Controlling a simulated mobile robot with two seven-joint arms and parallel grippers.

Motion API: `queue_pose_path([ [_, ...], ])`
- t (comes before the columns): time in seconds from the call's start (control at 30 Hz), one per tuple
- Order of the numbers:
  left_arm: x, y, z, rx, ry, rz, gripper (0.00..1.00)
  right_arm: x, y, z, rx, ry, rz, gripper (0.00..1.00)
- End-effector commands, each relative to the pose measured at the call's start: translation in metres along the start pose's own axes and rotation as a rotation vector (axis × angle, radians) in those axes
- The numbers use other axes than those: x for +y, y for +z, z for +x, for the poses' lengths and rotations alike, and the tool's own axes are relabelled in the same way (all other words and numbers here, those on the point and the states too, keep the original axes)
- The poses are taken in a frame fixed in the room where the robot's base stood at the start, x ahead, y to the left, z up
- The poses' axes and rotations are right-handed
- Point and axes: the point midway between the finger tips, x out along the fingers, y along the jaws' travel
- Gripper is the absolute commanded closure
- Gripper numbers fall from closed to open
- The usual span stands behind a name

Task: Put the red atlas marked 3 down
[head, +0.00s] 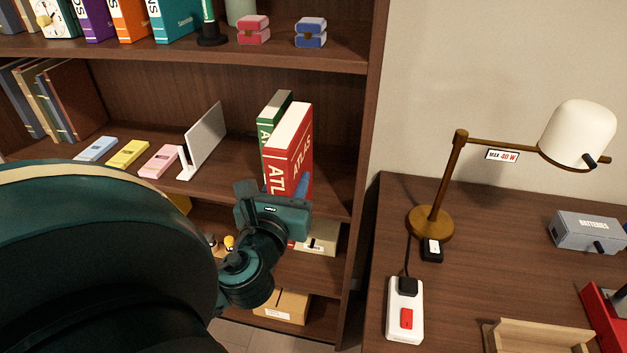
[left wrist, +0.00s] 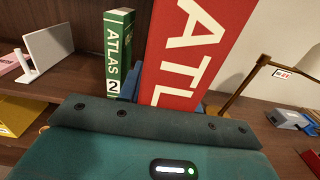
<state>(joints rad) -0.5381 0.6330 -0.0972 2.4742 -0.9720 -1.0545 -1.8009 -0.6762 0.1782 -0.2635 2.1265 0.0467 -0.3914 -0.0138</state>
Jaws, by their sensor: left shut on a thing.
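The red atlas (head: 289,150) stands upright at the right end of the middle shelf in the head view, with its spine towards me. It also fills the upper middle of the left wrist view (left wrist: 192,55). Its number is hidden. My left gripper (head: 287,188) is shut on the lower part of its spine. The gripper hides the bottom edge, so I cannot tell whether it touches the shelf. The green atlas marked 2 (left wrist: 118,55) stands upright just left of it, also seen in the head view (head: 271,108). My right gripper is not in view.
A white bookend (head: 204,140) stands left of the atlases, with pink (head: 160,161), yellow (head: 128,153) and blue boxes (head: 97,149) beyond it. The bookcase side (head: 362,130) is close on the right. A desk with a lamp (head: 433,222) stands further right.

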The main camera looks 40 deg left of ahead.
Motion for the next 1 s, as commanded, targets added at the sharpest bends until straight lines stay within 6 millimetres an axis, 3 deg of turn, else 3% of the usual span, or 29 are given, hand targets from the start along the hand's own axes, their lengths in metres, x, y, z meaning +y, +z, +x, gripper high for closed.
queue_pose_path([
  [0.27, 0.005, 0.008, 0.059, -0.014, 0.015, 0.0, 1.0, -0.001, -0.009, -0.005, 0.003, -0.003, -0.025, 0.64],
  [0.7, 0.006, 0.006, 0.166, -0.01, 0.014, -0.002, 1.0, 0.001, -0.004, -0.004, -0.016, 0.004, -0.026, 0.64],
  [0.9, 0.006, 0.003, 0.197, -0.006, 0.012, -0.002, 1.0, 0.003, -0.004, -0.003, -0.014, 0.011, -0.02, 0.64],
  [1.0, 0.006, -0.012, 0.194, -0.003, 0.012, -0.002, 1.0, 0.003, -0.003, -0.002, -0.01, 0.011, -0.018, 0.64],
])
